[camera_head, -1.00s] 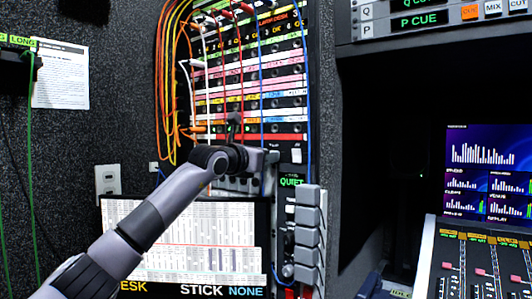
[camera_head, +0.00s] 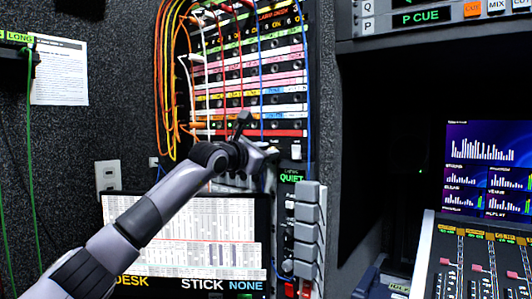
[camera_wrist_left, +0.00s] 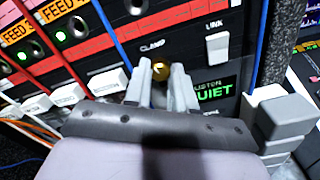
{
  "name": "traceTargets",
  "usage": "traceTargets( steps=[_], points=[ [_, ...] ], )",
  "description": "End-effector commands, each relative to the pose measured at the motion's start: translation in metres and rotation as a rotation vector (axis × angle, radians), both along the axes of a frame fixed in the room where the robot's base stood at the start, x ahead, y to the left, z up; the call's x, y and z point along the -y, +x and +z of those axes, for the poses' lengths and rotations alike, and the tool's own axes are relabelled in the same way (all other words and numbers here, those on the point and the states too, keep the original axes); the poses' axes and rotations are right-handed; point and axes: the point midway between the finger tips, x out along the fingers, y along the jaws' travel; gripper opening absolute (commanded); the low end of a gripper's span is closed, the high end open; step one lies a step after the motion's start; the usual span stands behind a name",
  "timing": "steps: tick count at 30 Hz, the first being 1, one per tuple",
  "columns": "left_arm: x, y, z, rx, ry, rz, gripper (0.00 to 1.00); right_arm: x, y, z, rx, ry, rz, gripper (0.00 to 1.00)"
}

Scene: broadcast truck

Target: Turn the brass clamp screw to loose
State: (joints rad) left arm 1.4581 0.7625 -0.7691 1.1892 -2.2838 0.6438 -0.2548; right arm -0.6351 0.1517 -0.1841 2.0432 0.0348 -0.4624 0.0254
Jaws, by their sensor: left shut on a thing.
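The brass clamp screw (camera_wrist_left: 161,71) is a small round knob on the dark panel under the word CLAMP. It shows in the left wrist view between the fingertips. My left gripper (camera_wrist_left: 160,74) is shut on it, with one pale finger on each side. In the head view my left gripper (camera_head: 262,152) is at the foot of the patch panel (camera_head: 250,80), and the screw is hidden there behind it. My right gripper is not in view.
A white LINK switch (camera_wrist_left: 217,48) and a green QUIET display (camera_wrist_left: 214,92) are close right of the fingers. Several white buttons (camera_wrist_left: 108,82) are to the left. Blue and red cables (camera_wrist_left: 106,30) hang near the gripper.

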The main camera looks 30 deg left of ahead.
Motion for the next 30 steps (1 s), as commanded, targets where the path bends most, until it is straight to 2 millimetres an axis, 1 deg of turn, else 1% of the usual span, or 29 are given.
traceTargets(
  steps=[4,5,6,7,16,20,23,30],
  points=[
    [0.0,0.0,-0.002,-0.006,-0.001,0.0,0.0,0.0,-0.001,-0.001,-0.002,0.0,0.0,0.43],
    [0.0,0.0,-0.002,-0.006,-0.001,0.0,0.28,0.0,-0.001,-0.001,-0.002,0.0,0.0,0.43],
    [0.0,0.0,-0.002,-0.006,-0.001,0.0,0.41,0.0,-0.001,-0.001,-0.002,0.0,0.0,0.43],
    [0.0,0.0,-0.002,-0.005,-0.002,0.0,0.5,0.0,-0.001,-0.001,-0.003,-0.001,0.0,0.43],
    [0.0,0.0,-0.001,-0.002,-0.002,0.0,0.5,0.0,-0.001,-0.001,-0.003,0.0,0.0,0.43],
    [-0.001,-0.005,-0.001,0.0,-0.003,0.0,0.5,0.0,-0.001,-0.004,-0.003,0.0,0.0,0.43],
    [-0.002,-0.014,-0.002,-0.001,-0.001,0.0,0.5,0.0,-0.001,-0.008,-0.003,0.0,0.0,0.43],
    [-0.004,-0.044,-0.003,-0.001,-0.001,0.0,0.5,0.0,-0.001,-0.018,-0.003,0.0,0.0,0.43]
  ],
)
